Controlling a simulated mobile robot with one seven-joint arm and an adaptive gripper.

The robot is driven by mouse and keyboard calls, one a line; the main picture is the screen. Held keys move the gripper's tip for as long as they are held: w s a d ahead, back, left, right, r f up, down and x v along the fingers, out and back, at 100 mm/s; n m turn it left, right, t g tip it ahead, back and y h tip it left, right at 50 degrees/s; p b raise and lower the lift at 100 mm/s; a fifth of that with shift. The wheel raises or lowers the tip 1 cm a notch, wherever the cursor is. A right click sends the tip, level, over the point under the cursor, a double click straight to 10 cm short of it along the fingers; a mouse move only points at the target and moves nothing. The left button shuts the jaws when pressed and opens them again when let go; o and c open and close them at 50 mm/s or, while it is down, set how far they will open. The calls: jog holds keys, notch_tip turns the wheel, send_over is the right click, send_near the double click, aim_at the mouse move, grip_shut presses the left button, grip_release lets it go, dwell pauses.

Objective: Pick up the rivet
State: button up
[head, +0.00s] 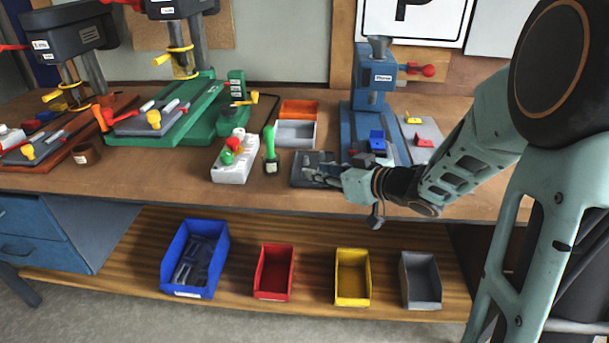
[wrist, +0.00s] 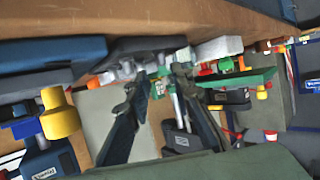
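A dark shallow tray (head: 300,178) lies near the front edge of the bench. Small grey pieces, which may be rivets, show beside the tray in the wrist view (wrist: 126,70); single ones are too small to tell apart. My gripper (head: 328,177) is low at the right part of this tray and hides some of it. In the wrist view my gripper's two dark fingers (wrist: 157,78) stand apart, with the grey pieces just beyond their tips. I see nothing held between them.
A blue press (head: 372,90) stands behind and right of the tray. A green-handled tool (head: 270,150), a white control box (head: 234,158) and a grey bin (head: 294,133) are close by on the left and behind. Blue, red, yellow and grey bins sit on the lower shelf (head: 318,275).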

jog(key=b+x, duration=0.1)
jog(key=x, duration=0.4)
jog(key=shift+s+a+f, duration=0.1)
jog(key=shift+f, duration=0.05)
jog(key=c, duration=0.5)
jog(key=shift+r, duration=0.25)
